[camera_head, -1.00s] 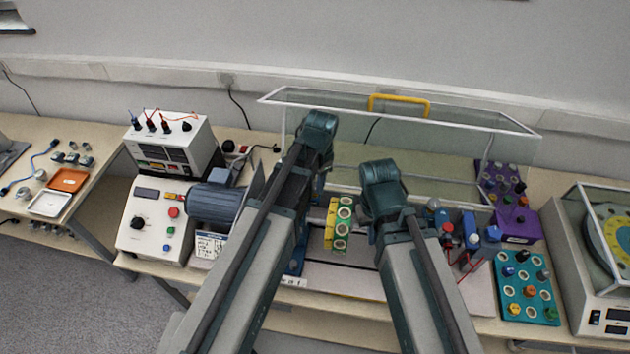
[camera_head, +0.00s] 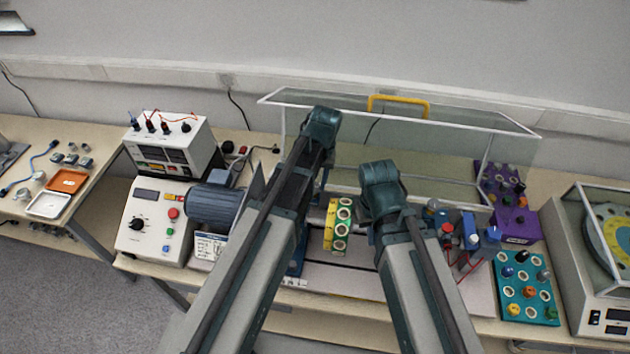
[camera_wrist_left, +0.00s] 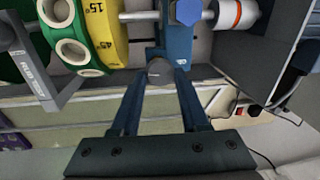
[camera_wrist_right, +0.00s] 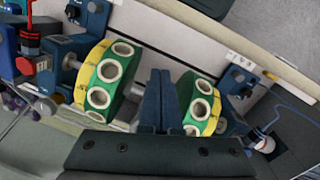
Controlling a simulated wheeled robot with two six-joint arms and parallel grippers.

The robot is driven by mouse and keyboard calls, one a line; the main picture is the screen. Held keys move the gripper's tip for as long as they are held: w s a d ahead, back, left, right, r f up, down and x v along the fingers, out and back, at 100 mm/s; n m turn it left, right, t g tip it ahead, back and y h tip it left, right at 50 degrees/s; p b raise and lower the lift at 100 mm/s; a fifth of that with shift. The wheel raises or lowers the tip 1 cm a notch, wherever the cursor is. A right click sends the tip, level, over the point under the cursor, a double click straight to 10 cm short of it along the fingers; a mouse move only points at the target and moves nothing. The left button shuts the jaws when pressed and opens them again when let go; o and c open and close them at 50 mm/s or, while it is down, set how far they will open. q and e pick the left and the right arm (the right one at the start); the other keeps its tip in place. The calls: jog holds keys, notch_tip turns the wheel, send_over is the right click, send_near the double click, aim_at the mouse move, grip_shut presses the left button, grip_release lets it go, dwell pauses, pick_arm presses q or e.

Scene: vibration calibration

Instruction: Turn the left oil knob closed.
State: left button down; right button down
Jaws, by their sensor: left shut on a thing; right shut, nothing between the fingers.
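The left oil knob (camera_wrist_left: 160,72) is a small grey round piece at the blue bearing stand (camera_wrist_left: 178,45) in the left wrist view. My left gripper (camera_wrist_left: 160,78) is shut on it, with one finger on each side. How far the knob is turned I cannot tell. In the head view my left arm hides the knob and the fingers. My right gripper (camera_wrist_right: 158,78) is shut and empty, with its fingers together between two green-and-yellow discs (camera_wrist_right: 108,80) (camera_wrist_right: 198,104) in the right wrist view.
A clear cover with a yellow handle (camera_head: 398,101) stands behind my arms. A control box (camera_head: 152,225) and a motor (camera_head: 212,203) are at the left. A teal tray (camera_head: 528,288) and purple tray (camera_head: 516,225) are at the right. The discs leave little room around my fingers.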

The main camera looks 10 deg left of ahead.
pick_arm(q)
jog(key=shift+n, duration=0.7)
jog(key=shift+c, duration=2.1)
grip_release()
notch_tip(320, 180, up, 14)
jog(key=d+p, duration=0.1)
jog(key=p, duration=1.2)
jog(key=shift+w+d+f+p, duration=0.15)
jog(key=shift+w+d+p, duration=0.05)
jog(key=shift+p, duration=0.15)
